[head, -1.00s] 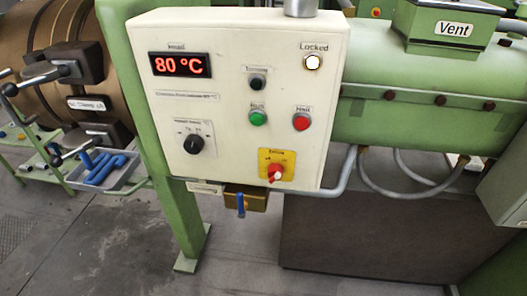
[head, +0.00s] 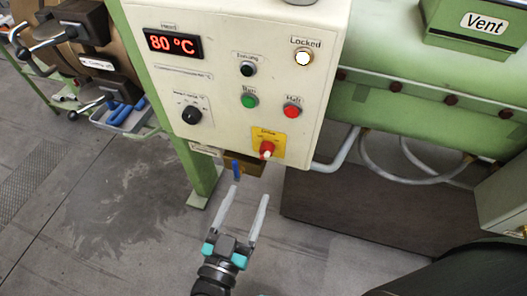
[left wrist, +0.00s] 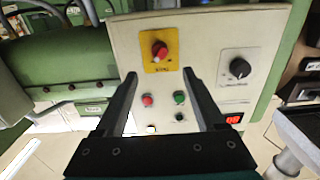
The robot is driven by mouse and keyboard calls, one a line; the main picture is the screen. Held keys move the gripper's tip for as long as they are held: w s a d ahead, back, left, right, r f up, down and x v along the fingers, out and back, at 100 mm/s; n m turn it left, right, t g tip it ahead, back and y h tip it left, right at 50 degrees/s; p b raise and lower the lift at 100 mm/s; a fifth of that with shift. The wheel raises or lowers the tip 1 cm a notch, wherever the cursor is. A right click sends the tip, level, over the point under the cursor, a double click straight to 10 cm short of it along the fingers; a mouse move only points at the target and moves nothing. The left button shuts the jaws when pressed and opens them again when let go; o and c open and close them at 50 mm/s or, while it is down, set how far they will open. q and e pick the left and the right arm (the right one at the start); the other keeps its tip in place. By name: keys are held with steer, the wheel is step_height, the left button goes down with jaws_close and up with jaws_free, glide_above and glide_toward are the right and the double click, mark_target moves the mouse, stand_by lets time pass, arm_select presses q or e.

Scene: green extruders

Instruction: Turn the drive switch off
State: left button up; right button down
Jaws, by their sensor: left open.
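The drive switch is a red rotary knob (head: 266,149) on a yellow plate (head: 268,138), low on the right of the cream control panel (head: 225,62). My left gripper (head: 250,190) is open and empty, below and in front of the panel, apart from the switch. In the left wrist view the panel appears upside down. There the red knob (left wrist: 159,49) lies beyond and between the two open fingers (left wrist: 162,78). The knob's exact pointer position is too small to read. My right gripper is not in view.
The panel also carries a black dial (head: 191,115), a green button (head: 250,101), a red button (head: 292,111) and a lit lamp (head: 303,58). A blue-handled part (head: 236,170) hangs under the panel. Grey hoses (head: 400,172) loop at the right. The floor ahead is open.

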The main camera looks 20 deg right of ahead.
mark_target(264, 158)
arm_select(q)
steer(key=x, duration=1.2)
steer(key=shift+d, duration=0.1)
jaws_close()
